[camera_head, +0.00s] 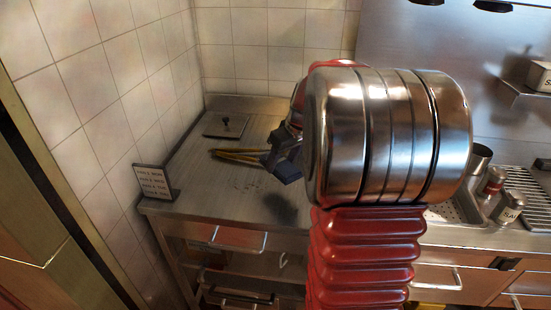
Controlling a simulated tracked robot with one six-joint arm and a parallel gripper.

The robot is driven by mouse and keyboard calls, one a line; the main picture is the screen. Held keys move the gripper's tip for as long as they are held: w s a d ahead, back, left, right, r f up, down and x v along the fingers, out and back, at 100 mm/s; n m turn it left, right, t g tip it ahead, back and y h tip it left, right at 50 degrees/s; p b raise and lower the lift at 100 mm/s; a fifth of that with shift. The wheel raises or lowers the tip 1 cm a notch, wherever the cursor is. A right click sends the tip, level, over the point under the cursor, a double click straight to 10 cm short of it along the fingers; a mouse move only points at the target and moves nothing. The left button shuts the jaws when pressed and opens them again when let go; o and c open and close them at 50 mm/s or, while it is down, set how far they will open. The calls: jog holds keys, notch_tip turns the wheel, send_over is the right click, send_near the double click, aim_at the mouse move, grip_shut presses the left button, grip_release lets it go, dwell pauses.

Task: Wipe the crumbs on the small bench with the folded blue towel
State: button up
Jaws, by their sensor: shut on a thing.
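The folded blue towel (288,165) is a small dark blue bundle at the end of my arm, over the small bench (205,190). My gripper (279,142) is shut on the towel. My arm's large metal and red links hide part of the gripper and the bench's right side. A dark shadow lies on the bench below the towel, apart from it, so the towel appears to be above the surface. Faint pale crumbs (245,186) show on the bench top, left of and below the towel in the picture.
Wooden-looking tongs (236,155) lie behind the crumbs. A flat square lid with a knob (226,125) lies farther back. A small lettered sign (155,183) stands at the left front edge. Tiled walls bound the left and back. Shakers (510,207) stand at the right.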

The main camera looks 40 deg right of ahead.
jog(key=shift+w+a, duration=0.2)
jog(key=shift+a, duration=0.05)
